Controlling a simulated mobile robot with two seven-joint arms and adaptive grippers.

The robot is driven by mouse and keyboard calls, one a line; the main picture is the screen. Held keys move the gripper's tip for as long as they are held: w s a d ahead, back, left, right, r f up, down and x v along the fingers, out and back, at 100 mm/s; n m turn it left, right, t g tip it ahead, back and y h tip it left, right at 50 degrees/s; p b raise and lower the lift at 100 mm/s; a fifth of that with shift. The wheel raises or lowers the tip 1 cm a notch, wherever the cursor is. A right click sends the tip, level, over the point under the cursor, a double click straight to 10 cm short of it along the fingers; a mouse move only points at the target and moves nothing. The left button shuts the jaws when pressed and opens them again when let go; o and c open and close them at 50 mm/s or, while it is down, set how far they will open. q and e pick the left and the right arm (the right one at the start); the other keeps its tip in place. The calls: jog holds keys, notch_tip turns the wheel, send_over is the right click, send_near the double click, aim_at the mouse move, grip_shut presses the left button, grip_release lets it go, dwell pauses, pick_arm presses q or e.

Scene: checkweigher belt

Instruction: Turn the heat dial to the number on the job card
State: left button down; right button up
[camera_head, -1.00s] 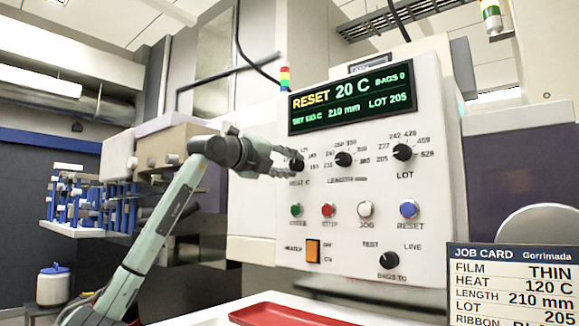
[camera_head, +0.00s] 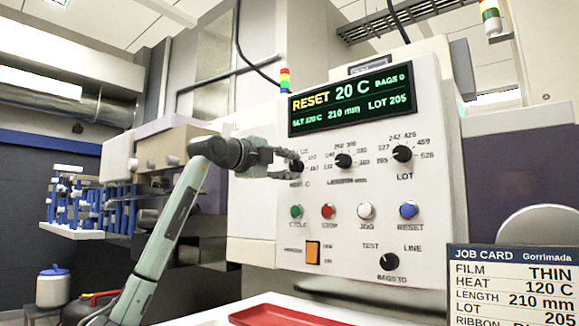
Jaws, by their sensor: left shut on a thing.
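The heat dial (camera_head: 297,166) is a black knob at the upper left of the white control panel (camera_head: 430,225), marked HEAT C. My left gripper (camera_head: 290,165) is shut on it from the left and hides part of its number ring. The display (camera_head: 350,100) reads RESET, 20 C, LOT 205, 210 mm and a small SET value that looks like 120 C. The job card (camera_head: 512,285) at the lower right reads HEAT 120 C, FILM THIN, LENGTH 210 mm, LOT 205. My right gripper is not in view.
The length dial (camera_head: 343,161) and lot dial (camera_head: 402,153) sit right of the heat dial. Below are green, red, white and blue buttons, an orange heater switch (camera_head: 312,252) and a bags dial (camera_head: 389,261). A red tray (camera_head: 290,317) lies in front.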

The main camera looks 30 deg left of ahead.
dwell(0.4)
pick_arm(q)
jog(key=c, duration=1.2)
grip_release()
jog(key=shift+s, duration=0.1)
jog(key=s, duration=0.8)
jog(key=s+a, duration=0.1)
jog(key=s, duration=0.3)
jog(key=shift+w, duration=0.1)
